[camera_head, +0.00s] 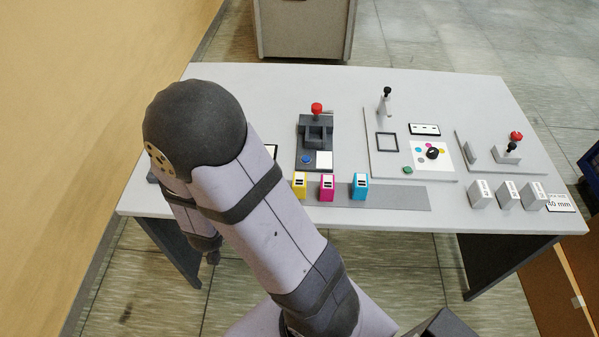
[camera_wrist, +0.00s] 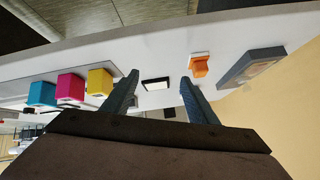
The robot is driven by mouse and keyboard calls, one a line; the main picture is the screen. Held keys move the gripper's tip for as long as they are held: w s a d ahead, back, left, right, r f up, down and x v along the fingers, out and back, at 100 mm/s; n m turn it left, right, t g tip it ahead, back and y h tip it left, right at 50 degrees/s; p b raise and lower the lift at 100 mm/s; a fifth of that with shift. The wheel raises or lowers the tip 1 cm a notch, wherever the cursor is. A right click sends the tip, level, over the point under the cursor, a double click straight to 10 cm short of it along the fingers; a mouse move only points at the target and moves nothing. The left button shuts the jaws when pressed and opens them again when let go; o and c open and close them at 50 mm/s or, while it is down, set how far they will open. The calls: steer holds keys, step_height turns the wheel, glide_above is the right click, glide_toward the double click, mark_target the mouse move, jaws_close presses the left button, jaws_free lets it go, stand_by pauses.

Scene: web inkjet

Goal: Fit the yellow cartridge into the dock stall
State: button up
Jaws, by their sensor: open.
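The yellow cartridge (camera_head: 299,188) stands at the left end of a row of three on a grey strip (camera_head: 405,196). It also shows in the wrist view (camera_wrist: 99,82), left of my fingers. The dark grey dock (camera_head: 316,146) sits behind the row, with a red-knobbed lever (camera_head: 316,109), a blue button and a white pad. I cannot clearly see inside its stall. My gripper (camera_wrist: 160,80) is open with nothing between its fingers, apart from the yellow cartridge.
Magenta (camera_head: 327,188) and cyan (camera_head: 360,187) cartridges stand beside the yellow one. An orange object (camera_wrist: 199,66) and a grey box (camera_wrist: 252,66) lie right of my fingers. A panel with a dial (camera_head: 432,153) and several white blocks (camera_head: 508,195) occupy the table's right.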

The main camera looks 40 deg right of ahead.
mark_target(299, 188)
steer(key=s+d+n+p, duration=0.1)
steer(key=s+d+p, duration=0.1)
steer(key=d, duration=0.2)
steer(key=s+d+f+n+h+p, duration=0.1)
steer(key=s+d+p, duration=0.1)
steer(key=d, duration=0.3)
steer(key=s+d+n+h+p, duration=0.1)
steer(key=s+d+p, duration=0.1)
steer(key=d, duration=0.3)
steer(key=shift+s+d+f+t+p, duration=0.2)
steer(key=shift+s+t+p, duration=0.2)
steer(key=shift+p, duration=0.4)
steer(key=shift+s+a+f+t, duration=0.15)
steer(key=shift+s+f+t, duration=0.15)
steer(key=shift+s+f, duration=0.15)
steer(key=shift+w+f, duration=0.1)
steer(key=shift+b+x, duration=0.8)
steer(key=shift+x, duration=0.15)
steer(key=shift+w+d+f+p, duration=0.2)
steer(key=shift+w+d+p, duration=0.4)
steer(key=shift+p, duration=0.2)
steer(key=shift+p+x, duration=0.65)
steer(key=shift+x, duration=1.15)
